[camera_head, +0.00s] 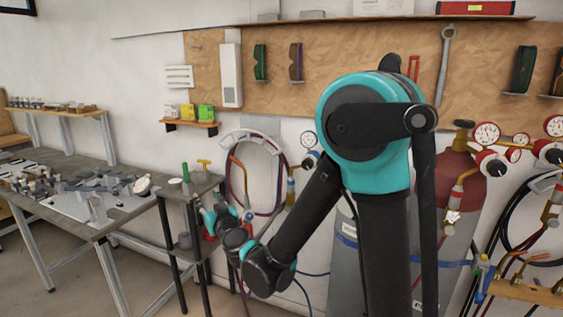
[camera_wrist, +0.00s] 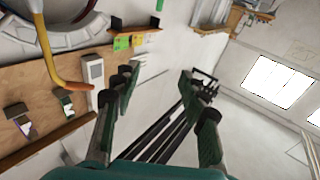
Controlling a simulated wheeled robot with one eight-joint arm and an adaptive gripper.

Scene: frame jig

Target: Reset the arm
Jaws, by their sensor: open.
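My arm shows in the head view, black with teal joints, rising at the centre and bending down to the left. Its end with my gripper (camera_head: 212,215) is near the small side stand, small and partly hidden, and it looks folded low. In the wrist view my gripper (camera_wrist: 160,90) has its two fingers well apart, with nothing between them. The wrist picture is tilted and shows the wall and pegboard (camera_wrist: 75,85) beyond the fingers.
A grey work table (camera_head: 95,225) with a metal jig (camera_head: 100,195) stands at the left. A small stand (camera_head: 190,185) holds a green item (camera_head: 185,172). Gas cylinders (camera_head: 462,200) with gauges and hoses stand at the right. The pegboard (camera_head: 390,50) hangs behind. Floor shows at lower left.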

